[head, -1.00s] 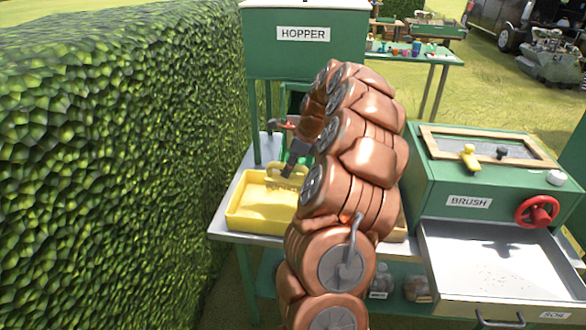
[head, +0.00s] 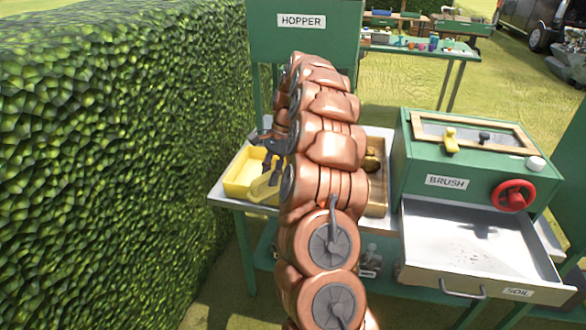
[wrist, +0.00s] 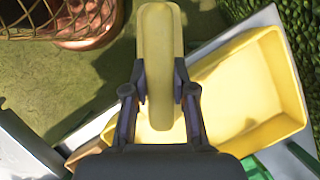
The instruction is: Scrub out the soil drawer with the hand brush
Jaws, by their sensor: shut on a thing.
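My gripper (head: 270,168) is shut on a yellow hand brush (head: 264,190) at the left end of the bench. In the wrist view the long, rounded yellow brush (wrist: 160,65) sits between both fingers of my gripper (wrist: 160,90); its bristles do not show clearly. The brush is over the front right part of the yellow tray (head: 238,186); the wrist view also shows the tray (wrist: 290,85) behind it.
A green box (head: 415,160) labelled BRUSH, with a red handwheel (head: 513,195), stands above the drawer. A wooden tray (head: 377,200) lies between my arm and this box. A hedge (head: 110,160) closes off the left. The green hopper (head: 300,55) stands behind my arm.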

